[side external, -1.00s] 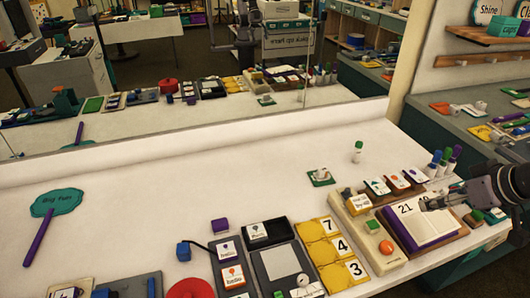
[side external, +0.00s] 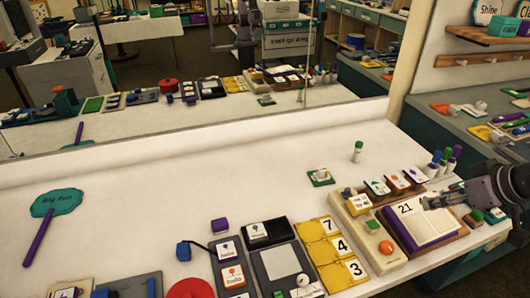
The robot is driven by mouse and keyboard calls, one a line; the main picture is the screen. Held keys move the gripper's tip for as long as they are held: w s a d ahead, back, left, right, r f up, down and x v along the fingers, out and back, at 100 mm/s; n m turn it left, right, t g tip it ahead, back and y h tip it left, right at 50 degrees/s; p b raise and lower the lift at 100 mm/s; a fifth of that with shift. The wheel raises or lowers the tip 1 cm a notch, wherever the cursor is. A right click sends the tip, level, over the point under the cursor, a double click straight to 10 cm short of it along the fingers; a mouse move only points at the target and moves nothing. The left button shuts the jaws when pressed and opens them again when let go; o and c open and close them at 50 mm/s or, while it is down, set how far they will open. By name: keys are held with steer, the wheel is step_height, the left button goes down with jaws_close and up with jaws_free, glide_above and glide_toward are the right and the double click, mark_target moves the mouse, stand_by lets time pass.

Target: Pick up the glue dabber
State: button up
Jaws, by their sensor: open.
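A small white bottle with a green cap (side external: 358,152), which looks like the glue dabber, stands upright alone near the back of the white table. Similar white tubes with green, blue and purple caps (side external: 443,162) stand in a group to its right, so I cannot be fully sure which is meant. My gripper (side external: 425,203) reaches in from the right edge, above the open book with "21" on it. It is open and empty, well to the right of and nearer the camera than the lone bottle. The gap between its fingers is hard to see.
A green square with a white knob (side external: 320,176) sits left of the bottle. A mirror behind repeats the objects.

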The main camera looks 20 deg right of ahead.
steer(key=w+d+r+n+g, duration=0.1)
steer(key=w+r+n, duration=0.15)
steer(key=w, duration=0.25)
steer(key=w+d+r+n, duration=0.1)
steer(key=w+r+n, duration=0.1)
steer(key=w+n, duration=0.25)
steer(key=n+g+h, duration=0.3)
steer(key=n, duration=1.7)
glide_above(358, 151)
steer(key=s+a, duration=0.1)
step_height(358, 151, down, 14)
steer(key=shift+x, duration=5.35)
jaws_close()
